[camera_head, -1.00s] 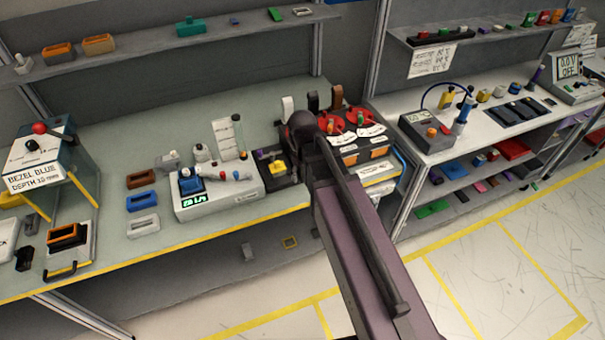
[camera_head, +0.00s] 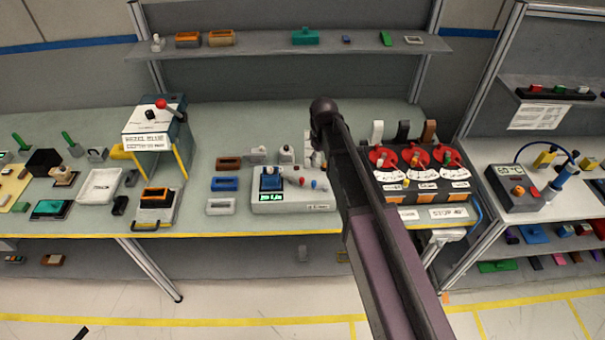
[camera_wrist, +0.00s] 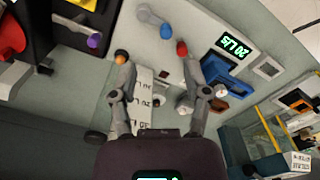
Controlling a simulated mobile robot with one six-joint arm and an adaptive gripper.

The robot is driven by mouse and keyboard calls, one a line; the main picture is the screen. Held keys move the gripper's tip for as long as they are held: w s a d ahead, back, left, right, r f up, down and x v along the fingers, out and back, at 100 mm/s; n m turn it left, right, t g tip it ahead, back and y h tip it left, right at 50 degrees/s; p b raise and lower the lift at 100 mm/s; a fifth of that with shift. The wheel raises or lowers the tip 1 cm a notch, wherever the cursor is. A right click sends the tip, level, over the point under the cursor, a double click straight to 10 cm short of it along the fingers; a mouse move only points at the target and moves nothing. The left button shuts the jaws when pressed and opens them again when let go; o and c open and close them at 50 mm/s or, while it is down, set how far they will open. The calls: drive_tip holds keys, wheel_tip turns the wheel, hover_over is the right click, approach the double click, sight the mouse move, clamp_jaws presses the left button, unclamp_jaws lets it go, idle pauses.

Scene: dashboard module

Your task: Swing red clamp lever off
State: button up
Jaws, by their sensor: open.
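The grey-white tester box (camera_head: 290,205) with a green-lit display stands on the bench, a blue part (camera_head: 270,179) on its left. A small red knob (camera_head: 301,181) sits on its top. The wrist view shows the tester upside down, with the red knob (camera_wrist: 182,48) beside a blue knob (camera_wrist: 165,30); I take the red one to be the clamp lever's end. My gripper (camera_wrist: 154,68) is open, its fingers spread above the bench. The right fingertip overlaps the picture just below the red knob; contact cannot be told. My arm hides the gripper in the head view.
A dial panel (camera_head: 422,183) with red discs stands right of my arm. Loose frames (camera_head: 221,207) lie left of the tester. A press (camera_head: 153,130) with a red ball knob stands further left. In the wrist view an orange knob (camera_wrist: 121,56) shows at the left fingertip.

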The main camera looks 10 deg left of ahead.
drive_tip(key=r+n+p, duration=0.1)
drive_tip(key=r, duration=0.1)
hover_over(302, 179)
drive_tip(key=shift+f, duration=0.2)
drive_tip(key=shift+f, duration=0.15)
wheel_tip(302, 179, down, 14)
drive_tip(key=b, duration=1.3)
drive_tip(key=shift+r+b, duration=0.25)
drive_tip(key=shift+b, duration=0.15)
clamp_jaws()
